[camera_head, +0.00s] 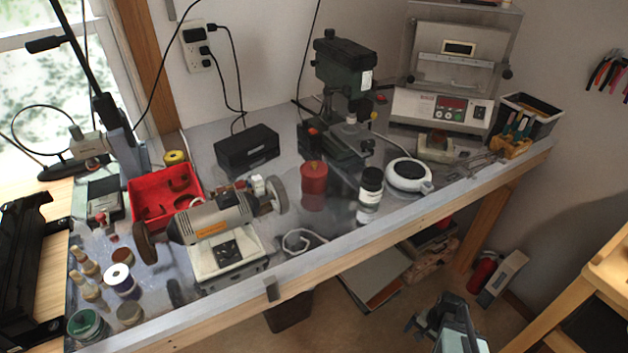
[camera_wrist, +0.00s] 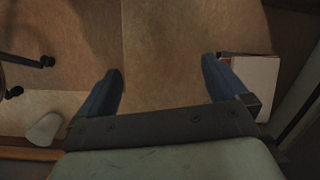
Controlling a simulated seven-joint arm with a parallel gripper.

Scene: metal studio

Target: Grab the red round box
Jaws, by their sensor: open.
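The red round box (camera_head: 314,178) is a short red cylinder standing upright on the shiny metal bench top, near the middle of the head view. It is not in the wrist view. My gripper (camera_head: 440,325) is at the bottom of the head view, in front of the bench and to the right of the red round box, well apart from it. In the wrist view my gripper (camera_wrist: 163,72) has its two dark blue fingers spread wide, with only brown floor between them.
On the metal bench (camera_head: 335,245), a white-labelled bottle (camera_head: 369,195) and a round white device (camera_head: 408,175) stand right of the red box. A bench grinder (camera_head: 215,220) is left, a drill press (camera_head: 342,85) behind. The bench's front edge lies between gripper and box.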

